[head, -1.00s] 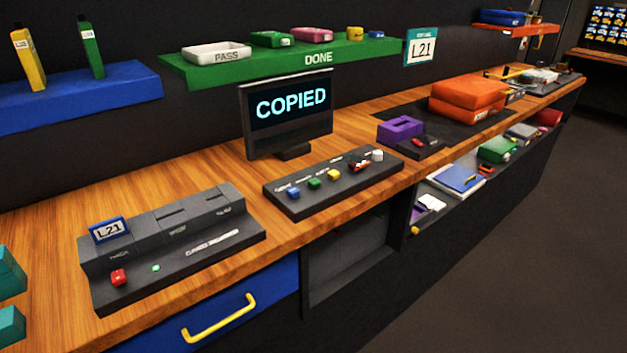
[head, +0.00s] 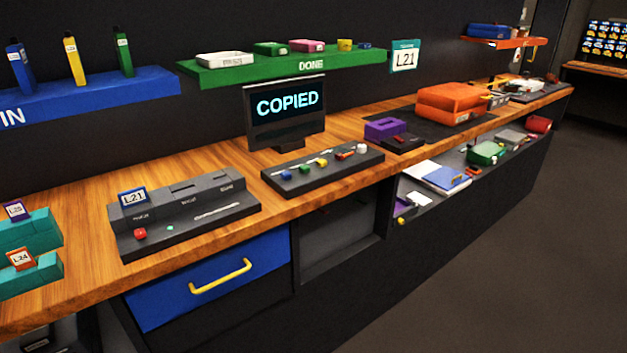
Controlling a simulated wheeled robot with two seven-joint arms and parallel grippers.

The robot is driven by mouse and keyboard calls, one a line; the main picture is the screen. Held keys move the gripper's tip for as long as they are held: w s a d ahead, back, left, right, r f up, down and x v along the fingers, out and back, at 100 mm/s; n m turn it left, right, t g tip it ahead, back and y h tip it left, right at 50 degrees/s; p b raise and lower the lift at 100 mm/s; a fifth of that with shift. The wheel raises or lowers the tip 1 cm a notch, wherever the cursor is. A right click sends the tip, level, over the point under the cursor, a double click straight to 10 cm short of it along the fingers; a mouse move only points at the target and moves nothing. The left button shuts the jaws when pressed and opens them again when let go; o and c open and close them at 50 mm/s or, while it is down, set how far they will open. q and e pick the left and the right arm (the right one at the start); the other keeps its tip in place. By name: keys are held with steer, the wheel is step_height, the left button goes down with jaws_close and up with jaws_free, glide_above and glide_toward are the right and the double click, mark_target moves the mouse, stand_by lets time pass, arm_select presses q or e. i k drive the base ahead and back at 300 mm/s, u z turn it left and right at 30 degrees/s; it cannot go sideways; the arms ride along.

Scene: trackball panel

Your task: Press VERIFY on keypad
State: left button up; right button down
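A dark keypad panel (head: 322,167) lies on the wooden counter in front of the monitor. It carries a row of small coloured buttons, among them blue, green, yellow, red and white ones. Their labels are too small to read, so I cannot tell which is VERIFY. The monitor (head: 286,104) behind it reads "COPIED". Neither of my grippers is in view.
Teal holders (head: 34,236) sit at the far left. A blue drawer (head: 218,273) with a yellow handle is below. Open floor (head: 520,240) lies at right.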

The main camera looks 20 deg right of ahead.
mark_target(304, 169)
steer(key=z, duration=0.95)
steer(key=i, duration=0.65)
steer(key=u, duration=1.45)
